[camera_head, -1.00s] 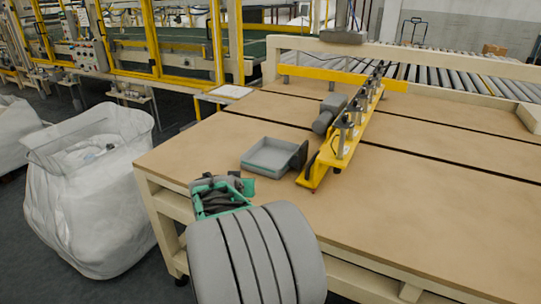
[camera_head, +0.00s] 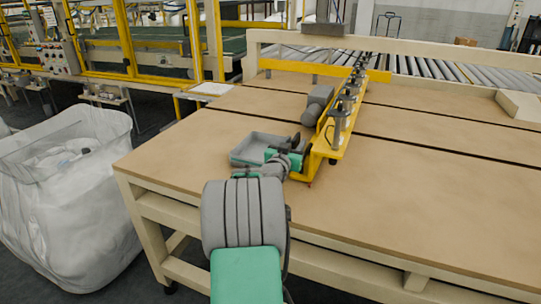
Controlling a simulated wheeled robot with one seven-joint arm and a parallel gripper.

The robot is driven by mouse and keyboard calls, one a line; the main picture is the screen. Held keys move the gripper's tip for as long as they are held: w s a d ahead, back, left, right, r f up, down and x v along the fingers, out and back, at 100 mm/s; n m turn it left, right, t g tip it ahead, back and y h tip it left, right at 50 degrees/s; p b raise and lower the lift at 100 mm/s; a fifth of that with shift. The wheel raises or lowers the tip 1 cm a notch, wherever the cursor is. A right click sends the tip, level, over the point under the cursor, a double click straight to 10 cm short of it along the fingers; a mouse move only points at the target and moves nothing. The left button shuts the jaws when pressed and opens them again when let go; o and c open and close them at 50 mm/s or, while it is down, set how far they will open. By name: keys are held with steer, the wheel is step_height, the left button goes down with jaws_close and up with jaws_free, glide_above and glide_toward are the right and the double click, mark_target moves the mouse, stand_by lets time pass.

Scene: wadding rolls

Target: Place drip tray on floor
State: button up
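The drip tray (camera_head: 250,142) is a shallow grey rectangular tray. It sits on the brown tabletop (camera_head: 420,180), left of a yellow machine beam. My gripper (camera_head: 291,146), with green and dark parts, is at the tray's right front side, between the tray and the beam. My wrist covers the tray's near right corner. The fingertips are small and partly hidden, so I cannot tell whether they are open, shut or touching the tray. The dark floor (camera_head: 150,278) shows to the left of and below the table.
The yellow beam (camera_head: 325,150) carries several grey clamps and a grey motor (camera_head: 319,100) close to my gripper. A large white bag (camera_head: 65,205) stands on the floor left of the table. The right part of the tabletop is clear. A roller conveyor (camera_head: 430,70) runs behind.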

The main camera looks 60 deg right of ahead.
mark_target(299, 133)
steer(key=d, duration=0.2)
steer(key=w+d, duration=0.1)
steer(key=d, duration=0.3)
steer(key=shift+w+d+p, duration=0.1)
steer(key=shift+w+p, duration=0.15)
steer(key=shift+p, duration=0.1)
steer(key=shift+r, duration=0.1)
steer(key=shift+c, duration=0.6)
jaws_close()
